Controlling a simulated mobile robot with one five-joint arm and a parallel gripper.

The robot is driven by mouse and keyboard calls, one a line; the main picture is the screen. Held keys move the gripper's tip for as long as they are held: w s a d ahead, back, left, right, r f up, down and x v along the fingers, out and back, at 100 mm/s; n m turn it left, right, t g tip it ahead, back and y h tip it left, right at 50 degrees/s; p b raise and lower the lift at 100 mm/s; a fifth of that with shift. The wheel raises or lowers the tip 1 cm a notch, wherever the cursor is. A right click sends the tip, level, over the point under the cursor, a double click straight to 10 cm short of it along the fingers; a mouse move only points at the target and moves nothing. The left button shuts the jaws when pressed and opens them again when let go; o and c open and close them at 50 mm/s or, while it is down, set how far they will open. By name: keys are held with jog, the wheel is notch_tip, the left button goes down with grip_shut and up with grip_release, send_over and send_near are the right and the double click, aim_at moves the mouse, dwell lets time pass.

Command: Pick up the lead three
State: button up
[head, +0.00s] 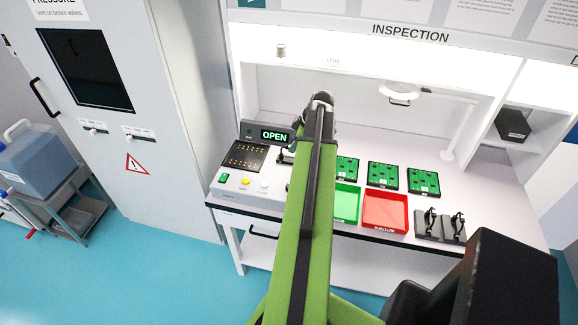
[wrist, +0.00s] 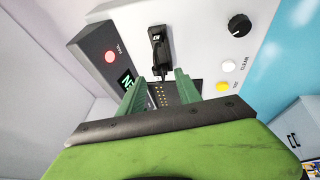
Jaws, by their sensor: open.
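A black lead plug (wrist: 158,50) stands on the pale face of the tester (wrist: 205,40), straight ahead of my gripper in the wrist view. It has a small white label that I cannot read for certain. My gripper (wrist: 158,86) is open, with its green fingers apart and the plug just beyond them, in line with the gap. In the head view my arm hides most of this plug and the fingers. Two more black leads, one (head: 431,218) beside the other (head: 458,222), stand in dark holders at the bench's right front; their numbers are not readable.
The tester's display (head: 274,135) reads OPEN. A green tray (head: 346,207) and a red tray (head: 385,213) lie right of my arm, with several green boards (head: 383,176) behind. A magnifier lamp (head: 402,89) hangs over the bench. The tester's knob (wrist: 238,25) and buttons stick up nearby.

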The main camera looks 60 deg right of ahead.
jog(key=b+x, duration=0.4)
jog(key=x, duration=0.1)
jog(key=shift+w+d+f+b, duration=0.1)
jog(key=shift+w+f+b, duration=0.15)
jog(key=shift+b, duration=0.05)
jog(key=shift+r, duration=0.2)
jog(key=shift+c, duration=0.4)
grip_shut()
